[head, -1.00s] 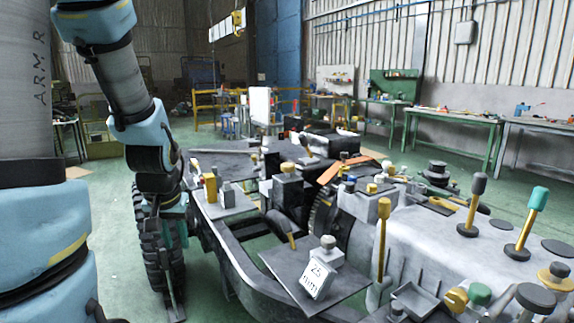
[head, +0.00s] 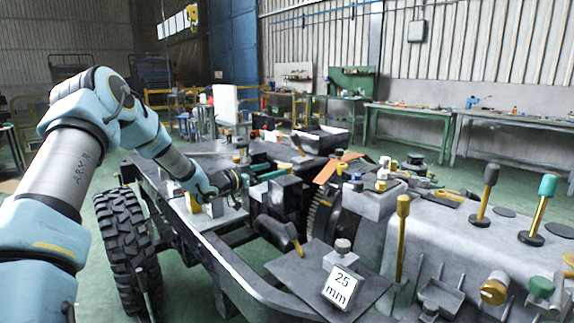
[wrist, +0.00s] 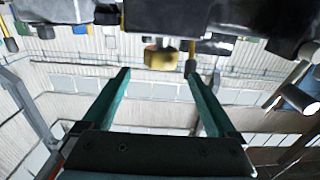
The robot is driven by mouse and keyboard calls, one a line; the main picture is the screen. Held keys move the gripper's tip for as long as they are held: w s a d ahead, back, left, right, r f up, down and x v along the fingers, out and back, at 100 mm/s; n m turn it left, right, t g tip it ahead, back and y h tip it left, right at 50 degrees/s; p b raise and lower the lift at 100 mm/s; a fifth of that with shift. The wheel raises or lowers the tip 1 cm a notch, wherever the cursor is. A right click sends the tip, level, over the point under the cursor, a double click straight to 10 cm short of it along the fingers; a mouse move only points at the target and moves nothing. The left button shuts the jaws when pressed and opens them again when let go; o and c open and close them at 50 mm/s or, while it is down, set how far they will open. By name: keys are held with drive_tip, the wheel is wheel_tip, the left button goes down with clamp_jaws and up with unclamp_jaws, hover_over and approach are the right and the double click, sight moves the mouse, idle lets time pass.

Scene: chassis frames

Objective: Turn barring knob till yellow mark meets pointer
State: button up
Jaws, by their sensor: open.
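My gripper (head: 268,174) reaches over the left part of the chassis in the head view, its teal fingers pointing right toward the dark block (head: 286,190). In the wrist view my gripper (wrist: 157,75) is open, with nothing between its fingers. A yellow knob-like piece (wrist: 160,58) shows beyond the fingertips there, apart from them. The toothed flywheel (head: 318,212) stands right of the dark block. I cannot tell which part is the barring knob. I cannot make out its yellow mark or the pointer.
A plate with a "25 mm" block (head: 342,287) lies at the front. A yellow-topped rod (head: 402,235) and levers (head: 484,195) rise at right. A big tyre (head: 124,240) stands at left. Green floor is open behind the chassis.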

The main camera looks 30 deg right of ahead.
drive_tip(key=d, duration=0.3)
drive_tip(key=w+d+p, duration=0.1)
drive_tip(key=d, duration=0.2)
drive_tip(key=w+d+p, duration=0.1)
drive_tip(key=d, duration=0.2)
drive_tip(key=shift+d, duration=0.25)
drive_tip(key=shift+s, duration=0.1)
drive_tip(key=shift+f, duration=0.1)
drive_tip(key=c, duration=1.4)
drive_tip(key=shift+o, duration=0.2)
drive_tip(key=shift+f+n+t+b, duration=0.1)
drive_tip(key=shift+n+t+b, duration=0.2)
drive_tip(key=shift+t+b, duration=0.3)
